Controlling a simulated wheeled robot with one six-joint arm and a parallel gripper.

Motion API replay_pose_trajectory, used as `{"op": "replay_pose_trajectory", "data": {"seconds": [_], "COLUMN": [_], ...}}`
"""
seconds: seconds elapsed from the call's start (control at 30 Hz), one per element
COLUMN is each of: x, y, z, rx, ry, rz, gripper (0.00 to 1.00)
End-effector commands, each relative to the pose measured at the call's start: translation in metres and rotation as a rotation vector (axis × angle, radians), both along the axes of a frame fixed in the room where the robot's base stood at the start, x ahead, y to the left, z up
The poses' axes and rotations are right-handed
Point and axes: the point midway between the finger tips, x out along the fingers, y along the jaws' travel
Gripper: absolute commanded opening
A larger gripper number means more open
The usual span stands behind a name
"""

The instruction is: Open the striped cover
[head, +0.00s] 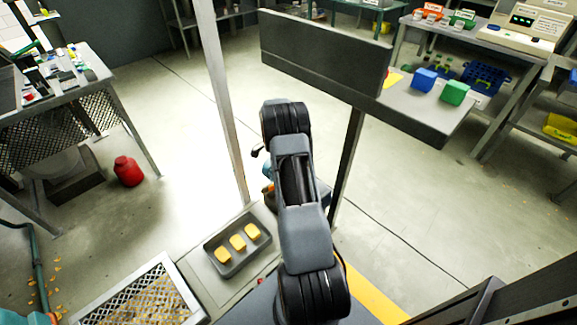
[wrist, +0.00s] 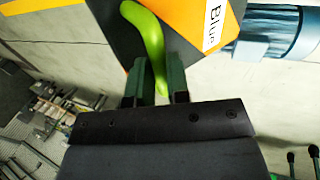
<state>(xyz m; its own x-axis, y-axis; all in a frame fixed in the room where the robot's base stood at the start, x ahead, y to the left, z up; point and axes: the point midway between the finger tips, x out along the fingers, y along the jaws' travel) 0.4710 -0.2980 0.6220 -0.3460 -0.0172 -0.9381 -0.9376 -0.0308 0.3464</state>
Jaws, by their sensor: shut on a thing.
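In the wrist view, a bright green curved handle (wrist: 150,42) stands out from an orange and black panel (wrist: 187,20), which looks like the striped cover. A white label reading "Blue" is on the panel. My gripper (wrist: 158,85) is shut on the green handle, with its dark green fingers on either side of it. Much of the cover runs out of the top of the wrist view. In the head view my arm hides the gripper, the handle and the cover, so I cannot tell how far open the cover is.
A blue motor (wrist: 275,32) is beside the cover. In the head view, a tray (head: 211,257) with yellow blocks is at lower left. A pale post (head: 222,95) and a dark raised panel (head: 325,55) stand beyond my arm. A red container (head: 128,171) is on the floor.

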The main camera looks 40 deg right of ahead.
Motion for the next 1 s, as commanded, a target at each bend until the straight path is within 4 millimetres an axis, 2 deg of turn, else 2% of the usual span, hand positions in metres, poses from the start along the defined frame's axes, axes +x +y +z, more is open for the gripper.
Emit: {"op": "replay_pose_trajectory", "data": {"seconds": [0.2,0.4,1.0], "x": [0.018,0.027,0.029], "y": [0.001,0.000,-0.001], "z": [0.001,0.001,0.000], "rx": [0.004,0.008,0.013], "ry": [-0.005,-0.002,0.002], "rz": [-0.009,-0.015,-0.021], "gripper": [0.00,0.00,0.00]}}
